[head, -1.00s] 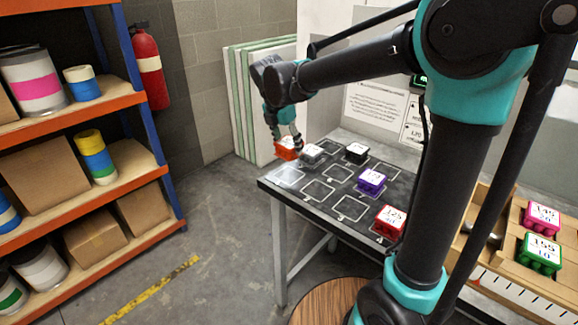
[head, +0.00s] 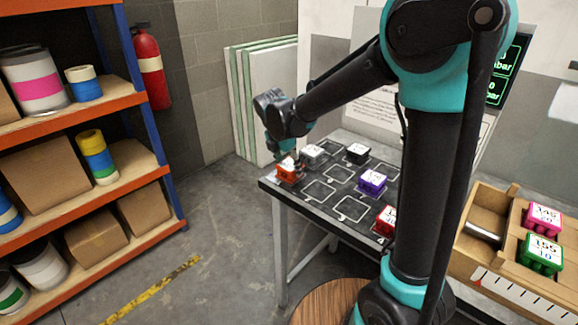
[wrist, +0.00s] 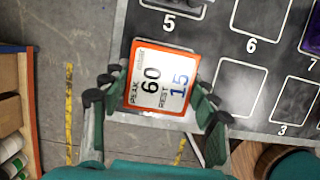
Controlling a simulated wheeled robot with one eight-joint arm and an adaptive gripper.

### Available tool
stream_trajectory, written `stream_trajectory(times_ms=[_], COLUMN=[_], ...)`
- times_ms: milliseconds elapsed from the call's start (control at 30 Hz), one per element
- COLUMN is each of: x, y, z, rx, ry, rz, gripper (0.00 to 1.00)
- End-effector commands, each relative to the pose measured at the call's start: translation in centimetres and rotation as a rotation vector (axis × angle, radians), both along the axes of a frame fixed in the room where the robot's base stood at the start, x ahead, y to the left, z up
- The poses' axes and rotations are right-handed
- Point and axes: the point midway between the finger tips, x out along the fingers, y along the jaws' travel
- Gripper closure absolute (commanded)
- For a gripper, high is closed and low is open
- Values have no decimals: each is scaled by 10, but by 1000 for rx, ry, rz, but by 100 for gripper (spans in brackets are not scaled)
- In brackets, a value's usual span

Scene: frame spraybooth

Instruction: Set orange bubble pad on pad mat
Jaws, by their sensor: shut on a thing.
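The orange bubble pad (head: 289,173) has a white label reading PEAK 60, REST 15 in the wrist view (wrist: 160,82). My gripper (head: 287,161) is shut on it, with a finger on each side in the wrist view (wrist: 155,105). The pad is over the left corner of the black pad mat (head: 333,203), covering the outlined square there. It looks level and very low; I cannot tell whether it touches the mat. The mat has white outlined, numbered squares; 5, 6, 7 and 3 read in the wrist view.
White (head: 311,152), black (head: 357,152), purple (head: 372,182) and red (head: 386,218) pads stand on the mat. A wooden tray (head: 474,262) at right holds pink (head: 542,217) and green (head: 541,252) pads. An orange shelf (head: 150,172) and extinguisher (head: 148,67) are at left.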

Motion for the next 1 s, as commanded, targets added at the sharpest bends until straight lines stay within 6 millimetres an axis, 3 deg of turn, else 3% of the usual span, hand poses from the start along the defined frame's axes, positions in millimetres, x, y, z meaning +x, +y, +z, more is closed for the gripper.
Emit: stream_trajectory(times_ms=[33,67,200,633,1000], x=[0,0,0,-1,-18], y=[0,0,0,1,14], z=[-2,-1,-1,6,72], rx=[0,0,0,0,0], ry=[0,0,0,0,0], rz=[0,0,0,1,2], gripper=[69,37,20,20,20])
